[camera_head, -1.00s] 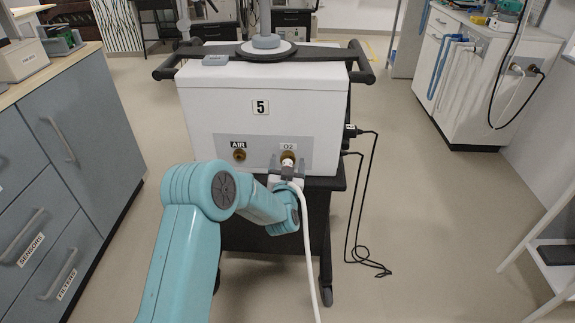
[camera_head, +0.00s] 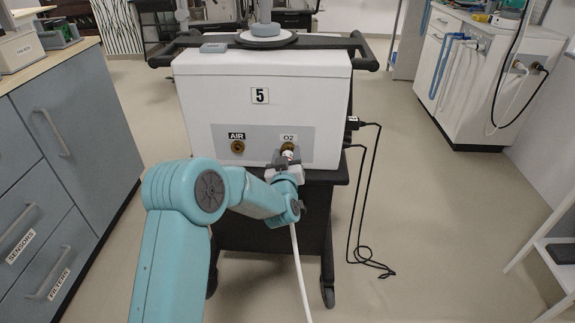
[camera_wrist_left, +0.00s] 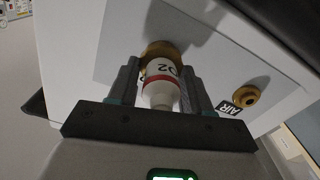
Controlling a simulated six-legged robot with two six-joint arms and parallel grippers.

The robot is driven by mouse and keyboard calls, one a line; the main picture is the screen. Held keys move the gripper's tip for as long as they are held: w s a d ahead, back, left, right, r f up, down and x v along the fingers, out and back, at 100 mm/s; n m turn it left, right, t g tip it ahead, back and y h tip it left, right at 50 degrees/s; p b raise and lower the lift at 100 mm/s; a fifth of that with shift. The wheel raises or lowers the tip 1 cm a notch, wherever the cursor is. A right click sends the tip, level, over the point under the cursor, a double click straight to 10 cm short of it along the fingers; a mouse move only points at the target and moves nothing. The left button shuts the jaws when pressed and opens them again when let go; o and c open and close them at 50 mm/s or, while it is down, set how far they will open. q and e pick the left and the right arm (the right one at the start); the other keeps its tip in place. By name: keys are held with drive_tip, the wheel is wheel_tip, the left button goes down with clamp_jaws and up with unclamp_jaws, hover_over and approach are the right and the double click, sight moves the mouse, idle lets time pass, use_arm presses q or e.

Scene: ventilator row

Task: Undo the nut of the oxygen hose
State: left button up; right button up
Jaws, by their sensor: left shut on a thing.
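The ventilator (camera_head: 262,115), a white box marked 5, faces me with a brass AIR port (camera_head: 237,147) on the left and a brass O2 port (camera_head: 288,147) on the right. My left gripper (camera_head: 287,160) is at the O2 port, its fingers closed around the oxygen hose's end. In the left wrist view, the brass nut (camera_wrist_left: 162,50) lies between the fingertips, partly hidden. The white hose end (camera_wrist_left: 160,88) with a red band and O2 lettering sits between the fingers, against the port. The white hose (camera_head: 300,275) hangs down below my wrist. My right gripper is out of view.
A black handle rail (camera_head: 362,50) surrounds the ventilator top. Black cables (camera_head: 362,200) hang at its right side. A grey drawer cabinet (camera_head: 70,130) stands at left, a white cabinet (camera_head: 470,90) at right.

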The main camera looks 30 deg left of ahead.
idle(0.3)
use_arm(q)
drive_tip(key=o, duration=1.1)
drive_tip(key=shift+c, duration=0.2)
drive_tip(key=shift+s, duration=0.1)
drive_tip(key=p+v, duration=0.1)
drive_tip(key=v, duration=1.5)
drive_tip(key=shift+p, duration=0.3)
drive_tip(key=shift+d, duration=0.1)
